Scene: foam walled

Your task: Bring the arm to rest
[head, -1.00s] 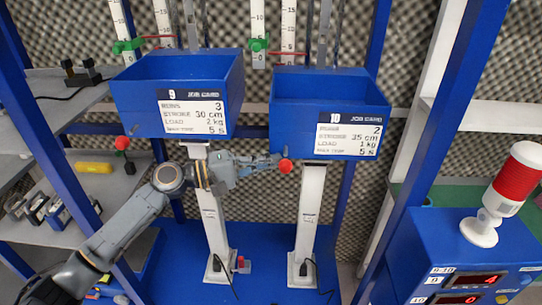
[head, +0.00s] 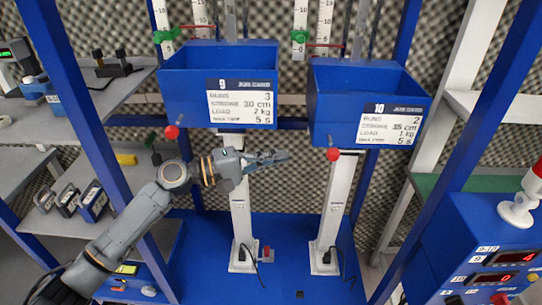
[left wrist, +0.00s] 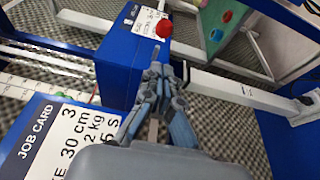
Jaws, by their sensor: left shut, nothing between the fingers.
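My left gripper (head: 281,158) is shut and empty. In the head view it points right, in front of the left white post and just below the blue bins. Its closed fingers also show in the left wrist view (left wrist: 158,72). The left blue bin (head: 180,97) has job card 9 (head: 240,103), and the right blue bin (head: 330,125) has job card 10 (head: 391,124). A red ball knob (head: 333,154) sits under the right bin, a short way right of the fingertips. Another red knob (head: 171,132) is under the left bin. My right gripper is not in view.
A blue control box (head: 455,255) with red displays stands at the right. Grey shelves (head: 85,215) with tools and a yellow item (head: 126,159) are at the left. Blue frame posts (head: 80,115) stand close to my arm. White posts (head: 338,205) rise from the blue base.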

